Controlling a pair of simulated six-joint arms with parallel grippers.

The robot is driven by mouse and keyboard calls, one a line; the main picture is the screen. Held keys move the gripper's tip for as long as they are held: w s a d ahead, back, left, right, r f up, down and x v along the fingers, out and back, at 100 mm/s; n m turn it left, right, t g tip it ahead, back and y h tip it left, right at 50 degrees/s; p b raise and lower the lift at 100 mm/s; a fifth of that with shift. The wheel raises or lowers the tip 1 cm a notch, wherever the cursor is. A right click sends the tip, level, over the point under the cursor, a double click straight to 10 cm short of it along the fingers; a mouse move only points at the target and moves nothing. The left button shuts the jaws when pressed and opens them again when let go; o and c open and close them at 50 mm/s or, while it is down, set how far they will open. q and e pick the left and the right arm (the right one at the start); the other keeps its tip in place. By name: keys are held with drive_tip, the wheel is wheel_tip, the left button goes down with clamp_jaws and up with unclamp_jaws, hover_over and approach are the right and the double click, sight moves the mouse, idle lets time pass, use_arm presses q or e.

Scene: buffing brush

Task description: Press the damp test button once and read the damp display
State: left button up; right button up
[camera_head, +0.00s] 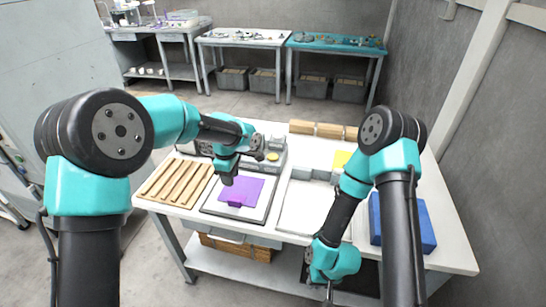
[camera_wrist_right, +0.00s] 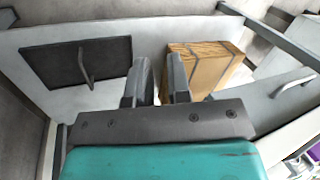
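My left gripper (camera_head: 259,150), a small dark shape at the end of the left wrist, is over the grey device (camera_head: 279,142) at the back of the table. Its fingers are too small to tell open from shut. A yellow disc (camera_head: 272,157) on the device is just right of and below it. I cannot tell a button or display apart, and the arm hides part of the device. My right gripper (camera_head: 328,291) is low by the table's front edge. In the right wrist view its two fingers (camera_wrist_right: 161,82) are apart, with nothing between them.
A purple cloth (camera_head: 250,186) lies on a framed tray (camera_head: 214,207) at centre. A wooden slatted rack (camera_head: 176,182) is left, a pale tray (camera_head: 298,213) right of centre, a blue block (camera_head: 421,221) at right. Below the table is a banded wooden bundle (camera_wrist_right: 212,66).

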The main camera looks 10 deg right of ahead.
clamp_jaws()
idle(1.3)
